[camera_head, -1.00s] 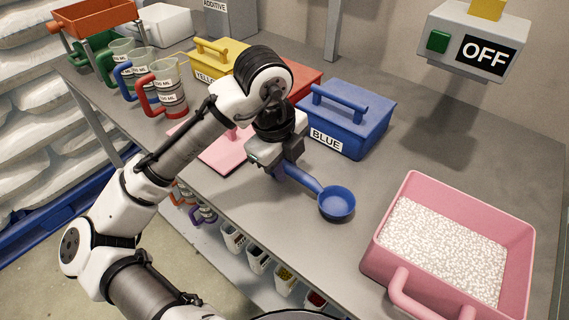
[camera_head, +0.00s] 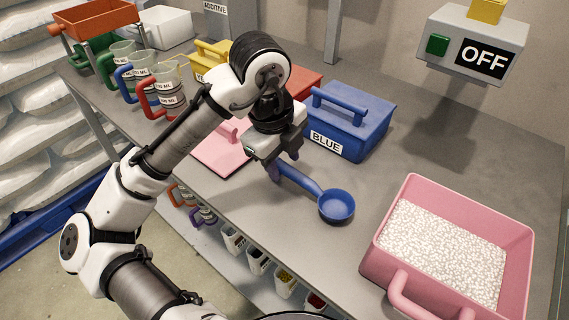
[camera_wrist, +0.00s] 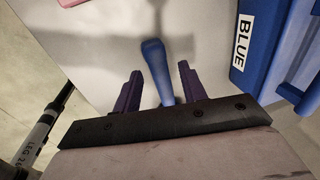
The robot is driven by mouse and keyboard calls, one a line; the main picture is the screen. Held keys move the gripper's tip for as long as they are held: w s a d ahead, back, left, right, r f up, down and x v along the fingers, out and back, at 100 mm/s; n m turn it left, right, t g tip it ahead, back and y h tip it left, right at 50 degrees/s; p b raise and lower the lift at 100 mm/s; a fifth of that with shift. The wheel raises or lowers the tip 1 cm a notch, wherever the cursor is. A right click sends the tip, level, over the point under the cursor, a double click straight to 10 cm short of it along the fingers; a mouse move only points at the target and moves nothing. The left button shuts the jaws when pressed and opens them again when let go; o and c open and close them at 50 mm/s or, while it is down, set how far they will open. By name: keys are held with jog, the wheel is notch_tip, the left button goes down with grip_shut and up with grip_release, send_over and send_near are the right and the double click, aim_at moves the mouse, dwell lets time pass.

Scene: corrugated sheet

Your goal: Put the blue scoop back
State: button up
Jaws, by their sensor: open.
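The blue scoop (camera_head: 336,206) is at the table's front edge in the head view, with its round bowl toward the lower right and its handle running up-left to my gripper. My gripper (camera_head: 284,165) is open above the handle end. In the wrist view the scoop's handle (camera_wrist: 156,68) lies between the two spread dark fingers of my gripper (camera_wrist: 160,72), with gaps at both sides. The scoop's bowl is not clear in the wrist view. A blue lidded box (camera_head: 350,128) labelled BLUE stands behind and to the right of my gripper.
A pink bin of white pellets (camera_head: 445,250) stands at the right front. A pink lid (camera_head: 222,152) lies left of my gripper. Red and yellow boxes (camera_head: 208,62) and measuring jugs (camera_head: 165,92) stand behind. The grey table (camera_head: 420,150) is clear right of the blue box.

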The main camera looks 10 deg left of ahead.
notch_tip(320, 180, up, 9)
jog(key=s+a+p, duration=0.1)
jog(key=shift+s+r, duration=0.2)
